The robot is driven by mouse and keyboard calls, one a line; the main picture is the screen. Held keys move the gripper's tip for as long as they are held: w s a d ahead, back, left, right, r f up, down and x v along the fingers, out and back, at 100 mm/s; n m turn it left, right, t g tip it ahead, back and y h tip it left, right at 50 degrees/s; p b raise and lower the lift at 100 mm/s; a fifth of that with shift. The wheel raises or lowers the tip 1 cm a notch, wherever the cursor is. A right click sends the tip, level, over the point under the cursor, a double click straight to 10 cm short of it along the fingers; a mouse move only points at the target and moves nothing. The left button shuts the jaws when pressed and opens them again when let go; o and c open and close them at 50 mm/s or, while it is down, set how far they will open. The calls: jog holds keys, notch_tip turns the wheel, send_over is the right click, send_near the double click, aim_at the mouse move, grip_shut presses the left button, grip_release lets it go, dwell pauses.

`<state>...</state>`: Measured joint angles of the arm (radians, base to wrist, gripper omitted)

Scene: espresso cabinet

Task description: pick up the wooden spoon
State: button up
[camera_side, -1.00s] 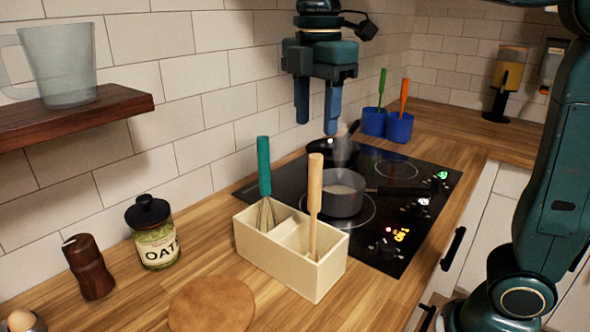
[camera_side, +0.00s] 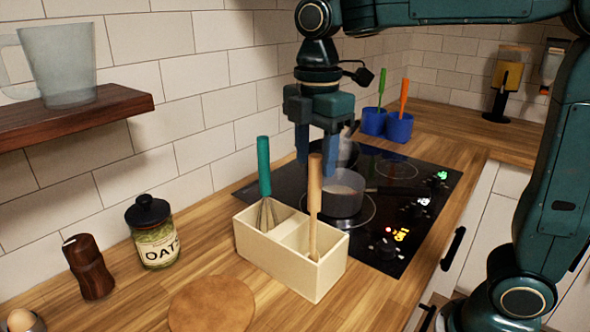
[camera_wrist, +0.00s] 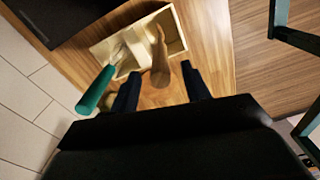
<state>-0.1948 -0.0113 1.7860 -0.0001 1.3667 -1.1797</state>
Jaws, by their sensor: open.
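The wooden spoon (camera_side: 314,200) stands upright, handle up, in the right compartment of a cream two-compartment box (camera_side: 284,274); its lower end is hidden inside. It also shows in the wrist view (camera_wrist: 160,62), where its handle end lies between the two blue fingers as seen by the camera. My gripper (camera_side: 317,156) points down, open and empty, beside and just behind the top of the spoon in the side view. In the wrist view my gripper (camera_wrist: 160,82) has its fingers apart on either side of the handle; I cannot tell whether they touch it.
A green-handled whisk (camera_side: 265,170) stands in the box's left compartment. Behind is a black cooktop (camera_side: 390,225) with a steaming pot (camera_side: 343,196). An oats jar (camera_side: 153,235), a pepper mill (camera_side: 90,268) and a round board (camera_side: 212,305) are nearby. A wooden shelf (camera_side: 75,116) juts from the wall.

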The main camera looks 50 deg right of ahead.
aim_at(316, 176)
jog(key=shift+f, duration=2.15)
grip_shut()
jog(key=shift+r, duration=0.2)
notch_tip(316, 176, up, 20)
jog(key=shift+f, duration=0.15)
